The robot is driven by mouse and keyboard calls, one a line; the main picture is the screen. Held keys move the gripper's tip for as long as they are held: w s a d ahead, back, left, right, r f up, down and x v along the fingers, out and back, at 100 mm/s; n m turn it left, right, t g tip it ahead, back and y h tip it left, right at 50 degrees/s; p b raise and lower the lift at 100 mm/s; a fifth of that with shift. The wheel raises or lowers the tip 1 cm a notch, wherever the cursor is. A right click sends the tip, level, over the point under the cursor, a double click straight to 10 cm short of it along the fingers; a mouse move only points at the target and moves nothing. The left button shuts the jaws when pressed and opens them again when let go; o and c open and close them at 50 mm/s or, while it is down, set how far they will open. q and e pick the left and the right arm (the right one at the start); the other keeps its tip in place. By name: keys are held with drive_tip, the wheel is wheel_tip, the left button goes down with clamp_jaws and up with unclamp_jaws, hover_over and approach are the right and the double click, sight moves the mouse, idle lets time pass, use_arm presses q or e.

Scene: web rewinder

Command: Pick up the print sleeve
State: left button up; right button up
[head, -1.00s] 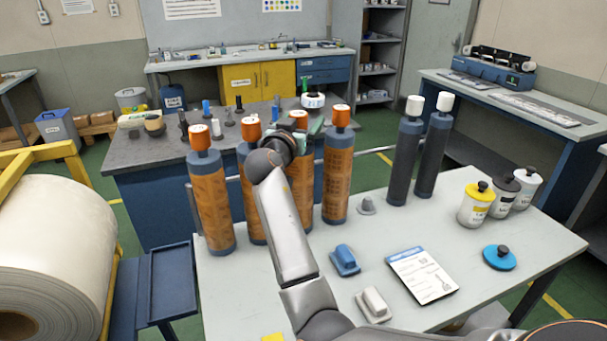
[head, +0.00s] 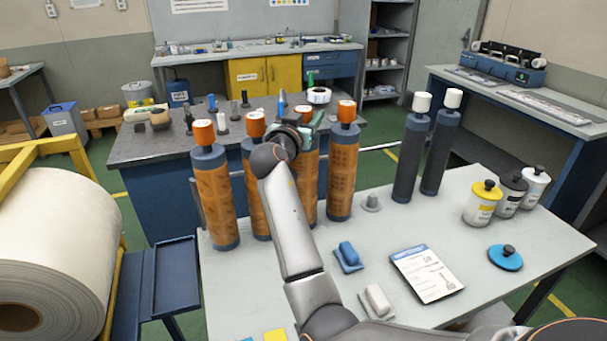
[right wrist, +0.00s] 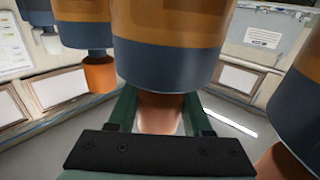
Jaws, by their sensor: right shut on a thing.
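Several orange patterned print sleeves with dark blue ends and orange caps stand upright in a row on the light table. My right gripper (head: 303,133) is at the top of the third print sleeve from the left (head: 309,180), whose upper part is partly hidden by my arm. In the right wrist view, the green fingers of my right gripper (right wrist: 160,115) are shut around the copper-coloured cap, close to the dark blue end of the print sleeve (right wrist: 168,62). Whether this sleeve is clear of its base cannot be told. My left gripper is not in view.
Orange sleeves stand close on both sides, at the left (head: 256,185) and the right (head: 342,175). Two dark rollers (head: 412,160) with white caps stand further right.

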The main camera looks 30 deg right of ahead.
clamp_jaws()
drive_tip(key=shift+r, duration=0.1)
drive_tip(key=shift+r, duration=0.9)
drive_tip(key=s+a+r+b, duration=0.1)
drive_tip(key=s+a+r, duration=0.1)
drive_tip(key=s+r, duration=0.3)
drive_tip(key=s+a+r+b, duration=0.1)
drive_tip(key=s+a+r, duration=0.2)
drive_tip(key=s+r, duration=0.3)
drive_tip(key=shift+s+a, duration=0.3)
drive_tip(key=shift+s, duration=0.6)
